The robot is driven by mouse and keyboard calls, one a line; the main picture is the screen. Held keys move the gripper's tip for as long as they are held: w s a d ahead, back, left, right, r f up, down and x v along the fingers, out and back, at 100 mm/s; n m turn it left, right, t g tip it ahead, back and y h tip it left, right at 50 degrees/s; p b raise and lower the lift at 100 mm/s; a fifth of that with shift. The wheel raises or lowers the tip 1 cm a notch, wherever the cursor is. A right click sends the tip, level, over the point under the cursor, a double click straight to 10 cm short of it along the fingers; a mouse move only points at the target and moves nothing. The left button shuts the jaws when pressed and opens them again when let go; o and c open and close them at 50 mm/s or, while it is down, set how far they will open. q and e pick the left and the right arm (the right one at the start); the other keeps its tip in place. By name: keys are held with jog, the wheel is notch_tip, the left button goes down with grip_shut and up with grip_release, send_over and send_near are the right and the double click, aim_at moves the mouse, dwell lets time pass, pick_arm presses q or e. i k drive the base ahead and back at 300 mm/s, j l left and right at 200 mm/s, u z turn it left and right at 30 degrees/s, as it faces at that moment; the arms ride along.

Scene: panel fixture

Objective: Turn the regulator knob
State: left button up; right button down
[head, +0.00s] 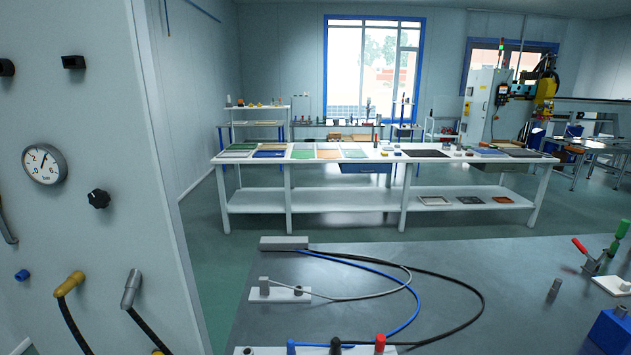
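A black lobed knob (99,198), which looks like the regulator knob, sticks out of the pale upright panel (110,120) at the left. A round white pressure gauge (44,165) marked "bar" sits on the panel, up and left of the knob. The gauge's needle points up and slightly right. Neither of my grippers shows in the head view, and nothing touches the knob.
Below the knob, a yellow hose fitting (69,284) and a grey one (131,288) carry black hoses. A grey table (400,270) right of the panel bears looped cables (415,310) and toggle clamps (595,262). A white workbench (345,198) stands farther back.

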aim_at(100, 199)
jog(key=u, duration=1.25)
